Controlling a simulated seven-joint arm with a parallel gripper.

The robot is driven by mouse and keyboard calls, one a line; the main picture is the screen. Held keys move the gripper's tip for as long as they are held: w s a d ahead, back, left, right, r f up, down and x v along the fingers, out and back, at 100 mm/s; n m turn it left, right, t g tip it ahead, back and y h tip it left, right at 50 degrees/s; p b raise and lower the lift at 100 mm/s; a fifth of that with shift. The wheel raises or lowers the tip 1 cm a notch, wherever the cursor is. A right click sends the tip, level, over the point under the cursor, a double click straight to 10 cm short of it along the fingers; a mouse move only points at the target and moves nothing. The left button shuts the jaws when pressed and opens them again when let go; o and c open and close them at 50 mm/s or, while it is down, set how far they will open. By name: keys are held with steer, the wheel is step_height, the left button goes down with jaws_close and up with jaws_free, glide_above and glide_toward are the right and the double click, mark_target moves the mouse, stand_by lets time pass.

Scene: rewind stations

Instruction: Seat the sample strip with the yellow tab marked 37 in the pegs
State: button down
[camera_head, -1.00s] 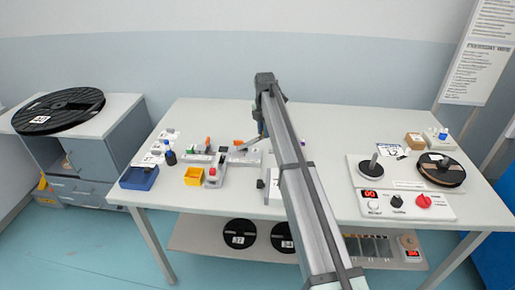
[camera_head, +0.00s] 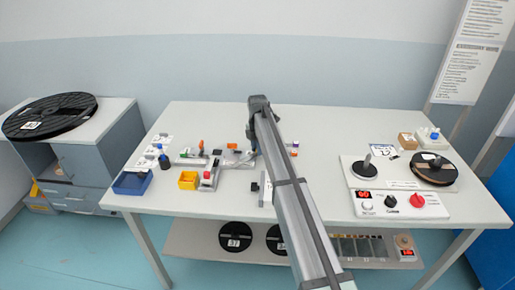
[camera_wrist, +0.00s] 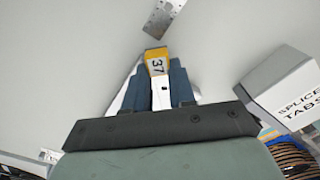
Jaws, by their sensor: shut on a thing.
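The yellow tab marked 37 (camera_wrist: 156,62) stands at the tips of my gripper (camera_wrist: 163,88) in the wrist view. My gripper is shut on the sample strip (camera_wrist: 162,97), whose pale part runs back between the dark blue fingers. In the head view my gripper (camera_head: 252,150) is low over the middle of the table, partly behind my arm. A metal plate with small holes (camera_wrist: 165,14) lies ahead of the tab, apart from it. I cannot make out the pegs clearly in either view.
A white box marked SPLICE TABS (camera_wrist: 283,92) stands close on the right in the wrist view. A yellow bin (camera_head: 188,180), a blue bin (camera_head: 132,183) and a red-topped device (camera_head: 208,179) stand to the left. A rewind panel (camera_head: 403,205) stands to the right.

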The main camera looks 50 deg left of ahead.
steer(key=c, duration=0.9)
jaws_free()
steer(key=shift+c, duration=0.2)
step_height(320, 180, up, 12)
steer(key=shift+r, duration=0.1)
